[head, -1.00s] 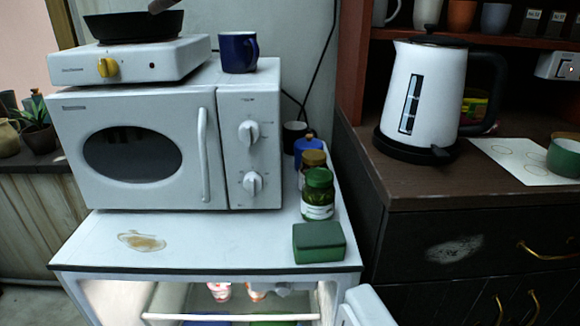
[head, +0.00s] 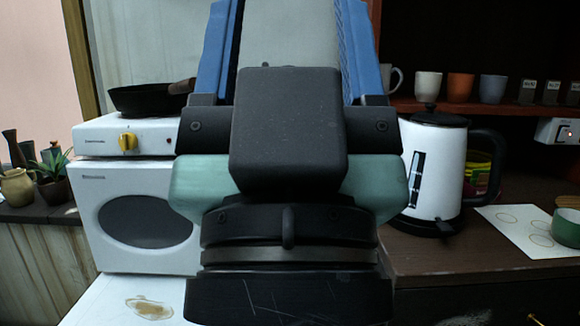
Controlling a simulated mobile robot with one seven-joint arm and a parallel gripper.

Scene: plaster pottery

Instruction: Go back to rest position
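My own arm (head: 288,150) fills the middle of the head view, close to the camera. Its blue, black and teal links run from the top edge down to the bottom edge. I cannot make out my gripper's fingers in this view. I cannot see whether anything is held. The arm hides the right part of the white microwave (head: 145,222) and whatever stands beside it.
A hot plate (head: 125,137) with a black pan (head: 150,97) sits on the microwave. A white kettle (head: 436,170) stands on the dark counter at right, near a paper sheet (head: 525,230) and a green bowl (head: 567,227). Potted plants (head: 52,180) stand at far left.

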